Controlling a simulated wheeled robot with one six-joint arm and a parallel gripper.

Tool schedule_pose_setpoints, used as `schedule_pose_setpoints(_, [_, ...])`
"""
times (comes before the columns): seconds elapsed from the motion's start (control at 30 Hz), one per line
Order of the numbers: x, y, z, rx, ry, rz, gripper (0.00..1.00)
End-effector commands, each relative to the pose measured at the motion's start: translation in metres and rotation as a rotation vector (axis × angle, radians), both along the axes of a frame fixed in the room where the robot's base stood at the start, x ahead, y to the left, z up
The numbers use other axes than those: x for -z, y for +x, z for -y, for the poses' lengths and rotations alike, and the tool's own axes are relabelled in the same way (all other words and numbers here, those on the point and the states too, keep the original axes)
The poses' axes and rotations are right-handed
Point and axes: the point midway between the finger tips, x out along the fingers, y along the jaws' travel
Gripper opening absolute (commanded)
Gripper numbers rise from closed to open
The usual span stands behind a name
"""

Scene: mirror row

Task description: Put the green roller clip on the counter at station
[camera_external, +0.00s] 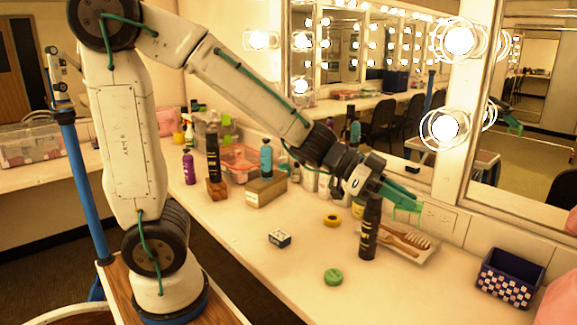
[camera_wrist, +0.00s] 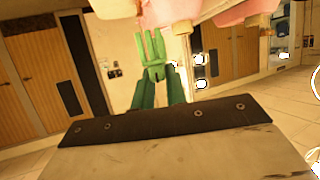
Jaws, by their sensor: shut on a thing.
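My gripper (camera_external: 404,197) is shut on the green roller clip (camera_external: 406,212), held in the air above the back of the counter (camera_external: 300,270), near the wall. In the wrist view the clip (camera_wrist: 150,46) shows as pronged green plastic between the green fingertips of my gripper (camera_wrist: 154,76). The clip is apart from the counter. No marked station can be told on the counter.
A tall black bottle (camera_external: 371,230) stands just below and left of my gripper. A checkered bin (camera_external: 508,280) stands right. The front middle is clear.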

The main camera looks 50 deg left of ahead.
Motion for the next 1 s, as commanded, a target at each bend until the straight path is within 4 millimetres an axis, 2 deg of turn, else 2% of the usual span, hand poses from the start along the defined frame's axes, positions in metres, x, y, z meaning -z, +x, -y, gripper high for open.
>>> schedule_pose_setpoints(0.27, [0.071,0.0,-0.001,-0.004,0.005,-0.01,0.0])
schedule_pose_setpoints(0.6, [0.182,0.0,-0.002,-0.005,0.005,-0.012,0.0])
schedule_pose_setpoints(0.7, [0.207,0.001,-0.002,-0.005,0.005,-0.008,0.0])
schedule_pose_setpoints(0.83, [0.23,0.001,-0.001,-0.004,0.003,-0.004,0.0])
schedule_pose_setpoints(1.0, [0.243,0.004,0.0,-0.003,0.001,0.0,0.0])
